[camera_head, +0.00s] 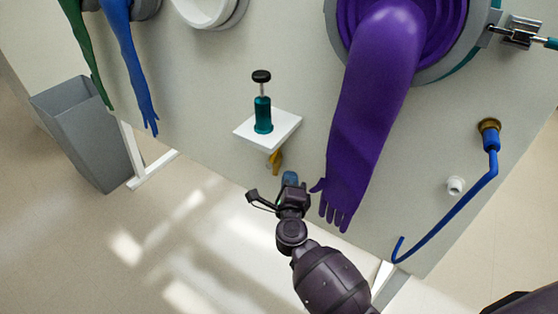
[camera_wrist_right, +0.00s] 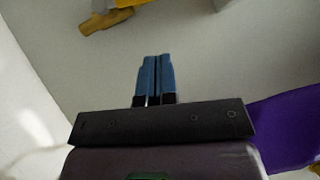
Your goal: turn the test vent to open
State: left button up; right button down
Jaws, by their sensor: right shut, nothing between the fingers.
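A small yellow handle (camera_head: 275,160) hangs just under a white shelf on the glovebox wall; it looks like the test vent's handle, and its fitting is mostly hidden by the shelf. The yellow handle (camera_wrist_right: 103,21) also shows at the top left of the right wrist view, beside a grey part. My right gripper (camera_head: 290,178) is below and slightly right of the handle in the head view, apart from it. Its blue fingers (camera_wrist_right: 155,75) are together with nothing between them. My left gripper is not in view.
The white shelf (camera_head: 285,124) holds a teal cylinder with a black knob (camera_head: 262,115). A long purple glove (camera_head: 365,120) hangs close to the right of my gripper. A bent blue pipe (camera_head: 455,208) is farther right. A grey bin (camera_head: 85,135) stands at left.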

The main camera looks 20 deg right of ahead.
aim_at(274, 155)
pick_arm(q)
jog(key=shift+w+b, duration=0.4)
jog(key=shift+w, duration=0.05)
pick_arm(e)
jog(key=w, duration=0.4)
jog(key=w+r, duration=0.1)
jog(key=w, duration=0.1)
jog(key=shift+w+a, duration=0.25)
jog(key=shift+w, duration=0.15)
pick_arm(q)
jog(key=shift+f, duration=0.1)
pick_arm(e)
jog(key=w+a+r+n+p, duration=0.1)
jog(key=p, duration=0.3)
jog(key=shift+w+r+n+g, duration=0.1)
jog(key=shift+w+n+g, duration=0.1)
jog(key=shift+n+g, duration=0.15)
jog(key=shift+y, duration=0.3)
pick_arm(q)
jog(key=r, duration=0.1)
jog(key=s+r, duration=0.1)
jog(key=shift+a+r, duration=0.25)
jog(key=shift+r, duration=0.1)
